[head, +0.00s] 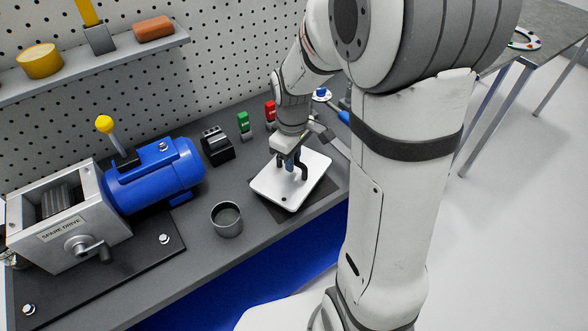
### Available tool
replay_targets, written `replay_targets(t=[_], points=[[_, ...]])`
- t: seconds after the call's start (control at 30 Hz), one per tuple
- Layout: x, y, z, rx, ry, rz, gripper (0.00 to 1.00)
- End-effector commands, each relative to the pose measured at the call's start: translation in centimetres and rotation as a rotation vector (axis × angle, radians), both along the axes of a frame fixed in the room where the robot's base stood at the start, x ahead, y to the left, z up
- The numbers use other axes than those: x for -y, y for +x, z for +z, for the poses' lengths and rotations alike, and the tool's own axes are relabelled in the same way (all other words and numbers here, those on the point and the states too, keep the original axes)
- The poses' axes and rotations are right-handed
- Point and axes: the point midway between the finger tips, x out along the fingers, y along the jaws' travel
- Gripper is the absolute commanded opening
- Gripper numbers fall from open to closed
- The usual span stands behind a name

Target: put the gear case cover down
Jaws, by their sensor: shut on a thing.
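The gear case cover (273,190) looks like a flat, light plate with rounded corners and bolts or holes near its corners. It is level over a dark mat (302,205) at the right end of the bench. I cannot tell whether it touches the mat or hovers just above. My gripper (293,172) points down at the middle of the cover and is shut on its raised grip part. The fingertips and that part are small and partly hidden.
On the grey bench, a grey cup (227,219) stands just left of the cover. Behind are a black block (217,145) and green (244,125) and red (270,111) items. A blue motor (155,177) with an open gearbox (70,220) fills the left. The bench's front edge is close.

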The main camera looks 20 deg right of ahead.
Motion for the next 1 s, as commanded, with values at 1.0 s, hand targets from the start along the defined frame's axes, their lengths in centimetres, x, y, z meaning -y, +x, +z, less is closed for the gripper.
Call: replay_targets(t=[1.0], points=[[0.1, 0.0, -4.0, 0.001, 0.0, -0.004, 0.36]])
